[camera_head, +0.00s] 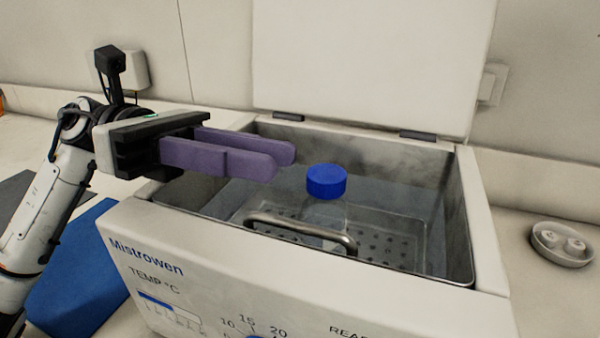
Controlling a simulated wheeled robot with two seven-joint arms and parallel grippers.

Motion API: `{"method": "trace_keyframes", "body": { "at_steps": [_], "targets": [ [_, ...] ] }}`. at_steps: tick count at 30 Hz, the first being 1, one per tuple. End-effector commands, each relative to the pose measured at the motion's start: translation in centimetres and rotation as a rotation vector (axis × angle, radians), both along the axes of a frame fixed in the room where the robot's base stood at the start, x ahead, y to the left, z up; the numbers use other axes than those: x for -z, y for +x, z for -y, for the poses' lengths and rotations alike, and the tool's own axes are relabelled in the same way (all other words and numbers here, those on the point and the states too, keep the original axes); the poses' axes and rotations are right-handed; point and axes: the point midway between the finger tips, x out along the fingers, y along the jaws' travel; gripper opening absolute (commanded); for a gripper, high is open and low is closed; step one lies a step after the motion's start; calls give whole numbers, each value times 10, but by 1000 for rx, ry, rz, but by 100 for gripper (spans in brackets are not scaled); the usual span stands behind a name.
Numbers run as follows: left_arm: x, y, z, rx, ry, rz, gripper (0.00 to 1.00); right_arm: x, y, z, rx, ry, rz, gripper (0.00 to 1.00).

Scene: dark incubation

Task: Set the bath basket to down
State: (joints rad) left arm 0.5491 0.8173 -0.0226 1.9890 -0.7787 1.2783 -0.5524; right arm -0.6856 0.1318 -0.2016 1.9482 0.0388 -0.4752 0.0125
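The water bath (200,255) is a white box marked Mistrowen, with its lid (375,65) standing open at the back. Inside is the perforated metal bath basket (405,246), with a curved metal handle (300,229) at its front. A clear bottle with a blue cap (326,181) stands upright in the basket. My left gripper (285,162) has purple fingers, held apart with nothing between them. It is over the left part of the bath, left of the blue cap and above the handle. My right gripper is not in view.
A blue mat or block (80,270) lies on the bench left of the bath. A small white round holder (562,243) stands on the bench at right. The bath's raised walls and open lid surround the basket.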

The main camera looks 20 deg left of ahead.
Motion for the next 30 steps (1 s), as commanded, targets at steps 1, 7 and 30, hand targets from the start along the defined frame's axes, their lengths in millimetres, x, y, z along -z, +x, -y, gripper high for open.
{"method": "trace_keyframes", "body": {
  "at_steps": [1,7,30],
  "targets": [
    [2,1,-10,-3,0,-1,28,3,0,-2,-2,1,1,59],
    [1,1,-33,-2,0,1,28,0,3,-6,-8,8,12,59],
    [-1,1,-37,1,0,1,28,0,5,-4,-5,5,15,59]
  ]
}}
